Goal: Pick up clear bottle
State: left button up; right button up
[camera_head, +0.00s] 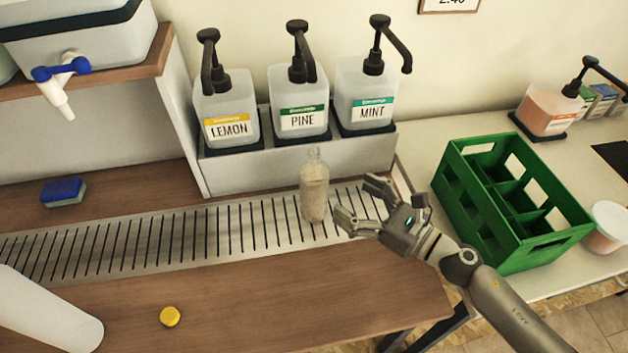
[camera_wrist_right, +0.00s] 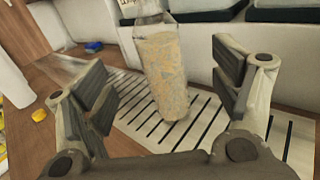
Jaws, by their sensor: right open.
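The clear bottle (camera_head: 314,190) stands upright on the slotted metal drip grate (camera_head: 215,232), in front of the PINE dispenser. It has no cap and looks filled with a pale, grainy tan content. My right gripper (camera_head: 357,203) is open just to the right of the bottle, with its fingers pointing toward it. In the right wrist view the bottle (camera_wrist_right: 164,75) stands beyond and between the spread fingers, apart from both pads. The left gripper does not show; a plain white shape at the lower left of the head view may be part of my left arm.
Pump dispensers labelled LEMON (camera_head: 227,110), PINE (camera_head: 299,105) and MINT (camera_head: 366,95) stand on a raised shelf behind the bottle. A green crate (camera_head: 460,190) stands at right. A yellow cap (camera_head: 170,316) lies on the wooden counter, and a blue sponge (camera_head: 63,192) lies at left.

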aim_at(326, 182)
jog(key=p+x, duration=0.1)
jog(key=x, duration=0.3)
jog(key=shift+w+a+r, duration=0.1)
jog(key=shift+a, duration=0.3)
jog(key=shift+w+a+n, duration=0.2)
jog(key=shift+a+n, duration=0.05)
jog(key=shift+n, duration=0.05)
jog(key=p+x, duration=0.2)
jog(key=x, duration=0.3)
jog(key=shift+w+a, duration=0.15)
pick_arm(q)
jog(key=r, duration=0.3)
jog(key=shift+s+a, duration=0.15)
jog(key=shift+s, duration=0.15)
pick_arm(e)
jog(key=shift+c, duration=0.5)
jog(key=c, duration=1.7)
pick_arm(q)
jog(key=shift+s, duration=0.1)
pick_arm(e)
grip_shut()
